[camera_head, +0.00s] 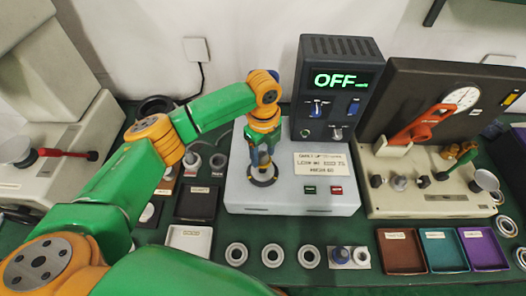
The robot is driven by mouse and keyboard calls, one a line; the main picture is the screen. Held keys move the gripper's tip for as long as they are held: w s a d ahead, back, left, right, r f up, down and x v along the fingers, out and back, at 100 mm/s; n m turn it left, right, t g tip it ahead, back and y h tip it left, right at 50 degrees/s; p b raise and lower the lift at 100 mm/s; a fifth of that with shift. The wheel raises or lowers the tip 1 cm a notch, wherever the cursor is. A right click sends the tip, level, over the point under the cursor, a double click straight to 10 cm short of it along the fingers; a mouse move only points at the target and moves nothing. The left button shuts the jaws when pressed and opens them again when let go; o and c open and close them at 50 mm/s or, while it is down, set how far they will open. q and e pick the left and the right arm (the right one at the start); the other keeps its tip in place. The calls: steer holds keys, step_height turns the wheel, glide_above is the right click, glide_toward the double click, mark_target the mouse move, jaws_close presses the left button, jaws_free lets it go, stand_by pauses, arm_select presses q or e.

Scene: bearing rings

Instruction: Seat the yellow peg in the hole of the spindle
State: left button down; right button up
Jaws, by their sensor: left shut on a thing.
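My left gripper (262,163) points straight down over the dark round spindle (263,181) on the white machine block. It is shut, with its tips just above or at the spindle. A small yellowish bit shows between the fingers and is likely the yellow peg; most of it is hidden, and I cannot tell whether it is inside the hole. The hole is hidden too. My right gripper is not in view.
A dark control box (338,90) reading OFF stands behind the spindle. A dial gauge station (430,205) is at right. Several bearing rings (272,255) lie in front. Brown (400,250), teal (443,250) and purple (483,250) trays sit front right.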

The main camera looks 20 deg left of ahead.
arm_select(q)
steer(key=shift+r+p, duration=0.1)
steer(key=shift+p, duration=0.35)
steer(key=shift+f+b, duration=1)
steer(key=shift+f, duration=1)
steer(key=shift+c, duration=0.7)
jaws_free()
step_height(320, 180, up, 6)
steer(key=shift+r+b, duration=0.2)
steer(key=shift+b, duration=0.6)
steer(key=shift+r, duration=0.35)
steer(key=shift+s, duration=0.1)
